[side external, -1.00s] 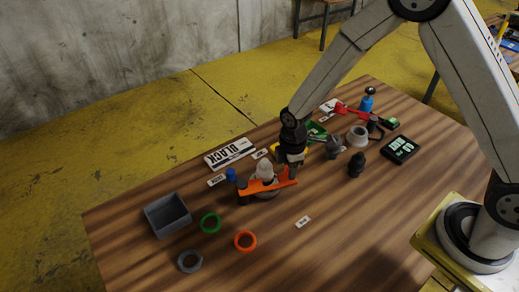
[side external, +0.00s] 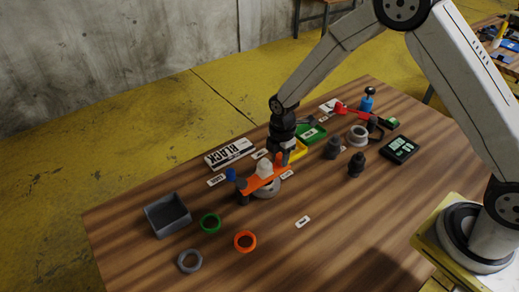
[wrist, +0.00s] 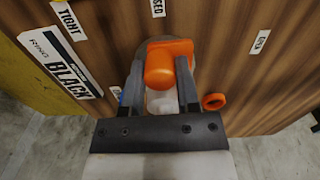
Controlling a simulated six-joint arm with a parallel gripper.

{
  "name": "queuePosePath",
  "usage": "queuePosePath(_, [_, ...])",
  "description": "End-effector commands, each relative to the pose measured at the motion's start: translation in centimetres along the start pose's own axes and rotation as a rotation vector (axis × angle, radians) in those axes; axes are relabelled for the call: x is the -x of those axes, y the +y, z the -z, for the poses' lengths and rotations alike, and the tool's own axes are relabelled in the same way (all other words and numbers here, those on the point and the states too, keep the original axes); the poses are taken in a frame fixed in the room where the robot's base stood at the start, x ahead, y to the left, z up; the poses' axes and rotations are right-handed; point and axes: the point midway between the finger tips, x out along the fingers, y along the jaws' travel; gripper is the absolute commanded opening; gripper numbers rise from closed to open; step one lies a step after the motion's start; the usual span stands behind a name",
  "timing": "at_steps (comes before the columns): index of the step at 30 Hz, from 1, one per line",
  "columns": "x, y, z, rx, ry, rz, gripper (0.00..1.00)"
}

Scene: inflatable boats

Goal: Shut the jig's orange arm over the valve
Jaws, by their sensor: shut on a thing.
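The jig's orange arm (side external: 265,179) spans low across the grey round jig (side external: 268,190), from a dark post at its left end to an upright orange knob at its right end. My gripper (side external: 283,155) is shut on that knob (wrist: 160,68), which stands between the two fingers in the wrist view. The valve's whitish top (side external: 264,168) shows just behind and above the arm. A pale part also shows between the fingers in the wrist view (wrist: 161,100). The fingers partly hide the jig there, and I cannot tell whether the arm touches the valve.
A blue-topped piece (side external: 231,174) stands close left of the jig. A grey bin (side external: 168,214) and rings, including an orange one (side external: 245,241), lie at the front left. The table's right front is clear.

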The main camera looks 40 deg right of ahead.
Motion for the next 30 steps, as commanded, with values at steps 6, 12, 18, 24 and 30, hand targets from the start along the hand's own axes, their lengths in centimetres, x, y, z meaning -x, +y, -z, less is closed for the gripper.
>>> queuePosePath(6, [0.1,0.3,0.1,0.003,0.001,-0.011,0.75])
queuePosePath(12, [0.1,0.2,0.1,0.002,0.000,-0.008,0.76])
queuePosePath(18, [0.2,0.2,0.0,0.001,0.000,-0.007,0.76])
queuePosePath(24, [1.3,0.2,0.0,0.001,0.000,-0.007,0.76])
queuePosePath(30, [3.6,0.2,0.1,0.001,0.001,-0.009,0.76])
